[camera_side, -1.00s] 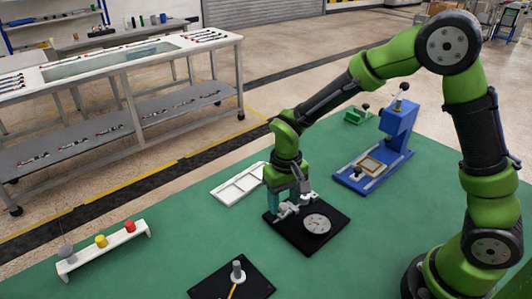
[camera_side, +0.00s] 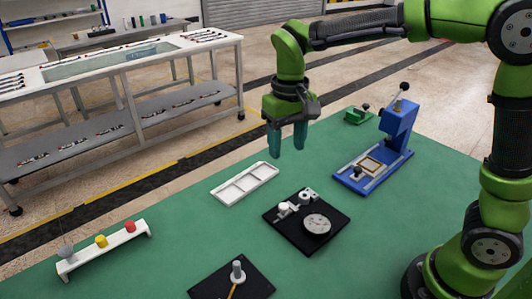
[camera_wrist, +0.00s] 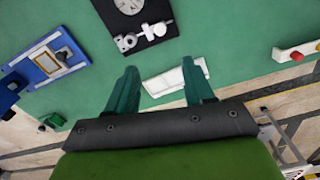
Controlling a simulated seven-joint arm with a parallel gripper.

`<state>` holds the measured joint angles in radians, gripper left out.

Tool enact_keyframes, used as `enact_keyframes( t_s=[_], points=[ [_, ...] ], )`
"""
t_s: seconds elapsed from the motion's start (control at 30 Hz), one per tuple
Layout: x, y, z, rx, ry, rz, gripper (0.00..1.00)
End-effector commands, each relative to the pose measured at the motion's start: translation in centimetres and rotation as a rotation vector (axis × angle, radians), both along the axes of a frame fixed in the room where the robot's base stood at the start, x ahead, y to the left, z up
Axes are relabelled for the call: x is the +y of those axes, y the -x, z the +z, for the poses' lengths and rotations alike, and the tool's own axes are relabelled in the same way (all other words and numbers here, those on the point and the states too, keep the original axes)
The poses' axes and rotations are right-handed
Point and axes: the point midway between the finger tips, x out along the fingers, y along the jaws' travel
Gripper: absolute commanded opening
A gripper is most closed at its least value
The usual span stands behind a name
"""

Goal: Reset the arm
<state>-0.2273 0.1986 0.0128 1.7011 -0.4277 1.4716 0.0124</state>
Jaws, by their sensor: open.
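My gripper (camera_side: 287,140) is open and empty, held in the air above the green table, over the area behind the black plate. Its two teal fingers point down and stand apart. In the wrist view my gripper (camera_wrist: 163,92) shows its fingers spread, with nothing between them but the white tray farther below. The arm is raised and bent, its forearm roughly level across the top of the side view.
A black plate (camera_side: 333,226) carries a round grey disc (camera_side: 317,224) and small white-grey fittings (camera_side: 290,207). Around it are a white compartment tray (camera_side: 245,182), a blue press (camera_side: 397,125), a white rack (camera_side: 105,249) and another black plate (camera_side: 255,283). Green table between them is clear.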

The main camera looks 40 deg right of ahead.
Motion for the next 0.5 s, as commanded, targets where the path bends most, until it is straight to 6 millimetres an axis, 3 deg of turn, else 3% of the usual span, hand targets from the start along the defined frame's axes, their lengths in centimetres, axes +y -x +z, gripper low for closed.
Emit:
enact_keyframes(
  t_s=[0.37, 0.5],
  points=[
    [0.1, -0.2, -0.3, -0.015, -0.004, 0.014, 0.53],
    [-0.3, 1.6, -0.9, -0.061, -0.044, 0.031, 0.53]
  ],
)
